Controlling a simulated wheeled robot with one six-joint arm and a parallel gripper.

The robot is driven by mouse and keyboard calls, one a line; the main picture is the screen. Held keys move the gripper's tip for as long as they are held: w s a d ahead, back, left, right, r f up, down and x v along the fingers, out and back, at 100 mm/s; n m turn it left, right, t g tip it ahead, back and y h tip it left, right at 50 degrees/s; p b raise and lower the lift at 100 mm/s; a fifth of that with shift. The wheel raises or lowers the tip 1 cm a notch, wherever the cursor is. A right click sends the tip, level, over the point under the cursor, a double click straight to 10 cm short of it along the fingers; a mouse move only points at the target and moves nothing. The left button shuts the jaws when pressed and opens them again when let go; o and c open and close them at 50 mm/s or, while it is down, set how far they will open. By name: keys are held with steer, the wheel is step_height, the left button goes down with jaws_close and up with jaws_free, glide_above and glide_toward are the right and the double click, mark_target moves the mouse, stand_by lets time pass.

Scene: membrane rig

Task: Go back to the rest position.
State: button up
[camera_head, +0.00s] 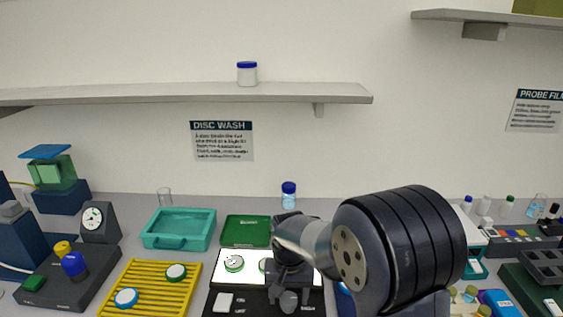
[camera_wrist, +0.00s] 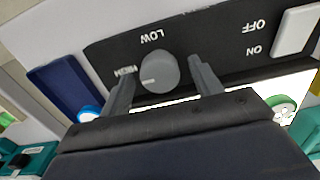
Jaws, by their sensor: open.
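My gripper (camera_wrist: 165,83) is open in the wrist view, with one finger on each side of a round grey knob (camera_wrist: 159,72) on a black panel. I see a gap between the knob and the right finger; whether the left finger touches is hard to tell. The knob's white mark points toward HIGH. In the head view my arm reaches in from the right and covers part of the lit panel box (camera_head: 213,299). The knob also shows there (camera_head: 288,301), just below my gripper. Nothing is held between the fingers.
A white rocker switch (camera_wrist: 295,31) marked ON and OFF is on the same panel. A yellow rack (camera_head: 150,292) with discs, a teal tray (camera_head: 179,229) and a green tray (camera_head: 245,231) stand near. A blue-capped bottle (camera_head: 289,196) stands behind my arm.

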steer(key=m, duration=0.2)
steer(key=shift+m, duration=0.4)
steer(key=shift+r, duration=1.05)
steer(key=shift+s, duration=0.1)
